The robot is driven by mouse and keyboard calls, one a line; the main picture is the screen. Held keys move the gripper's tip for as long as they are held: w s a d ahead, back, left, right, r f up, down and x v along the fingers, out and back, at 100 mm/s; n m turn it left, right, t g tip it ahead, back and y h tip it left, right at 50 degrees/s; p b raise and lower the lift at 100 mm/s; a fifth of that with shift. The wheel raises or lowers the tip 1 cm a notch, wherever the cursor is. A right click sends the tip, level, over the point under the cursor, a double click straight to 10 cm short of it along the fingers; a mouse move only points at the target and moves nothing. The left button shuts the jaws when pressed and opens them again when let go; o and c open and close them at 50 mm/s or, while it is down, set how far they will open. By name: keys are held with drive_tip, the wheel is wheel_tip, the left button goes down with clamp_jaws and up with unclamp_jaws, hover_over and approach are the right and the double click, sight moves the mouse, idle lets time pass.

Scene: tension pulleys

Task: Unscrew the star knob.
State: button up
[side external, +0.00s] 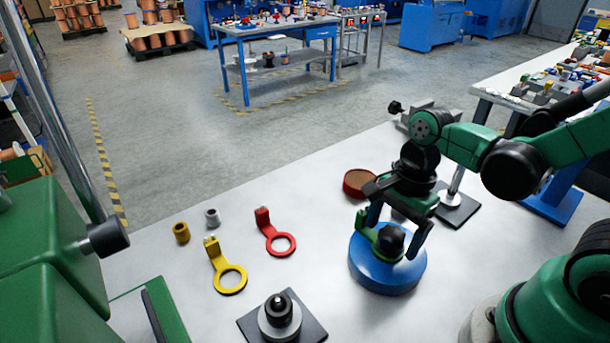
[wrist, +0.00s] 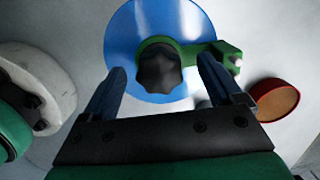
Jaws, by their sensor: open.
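The black star knob (side external: 391,241) sits on a green ring-shaped arm on top of the blue round pulley (side external: 372,271). In the wrist view the lobed knob (wrist: 159,71) shows from above, with the green arm (wrist: 205,55) reaching right from it over the blue disc (wrist: 122,40). My gripper (side external: 393,234) is above the pulley with one finger on each side of the knob. In the wrist view my gripper (wrist: 158,80) is open, with a gap between each finger and the knob. I cannot tell how far down the fingertips reach.
A red round dish (side external: 358,184) stands behind the pulley. A yellow ring arm (side external: 229,279), a red ring arm (side external: 281,245), two small bushings (side external: 181,232) and a black-based post (side external: 281,318) stand to the left. Bare table lies between them and the pulley.

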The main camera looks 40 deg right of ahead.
drive_tip(key=shift+f, duration=0.35)
clamp_jaws()
drive_tip(key=n, duration=0.4)
drive_tip(key=shift+n+g, duration=0.3)
drive_tip(key=shift+n, duration=0.1)
drive_tip(key=n, duration=0.7)
drive_tip(key=shift+n+g+h, duration=0.3)
drive_tip(key=shift+h, duration=0.1)
drive_tip(key=n, duration=0.4)
drive_tip(key=shift+r+n+h, duration=0.1)
drive_tip(key=shift+n+h, duration=0.2)
drive_tip(key=shift+n, duration=0.1)
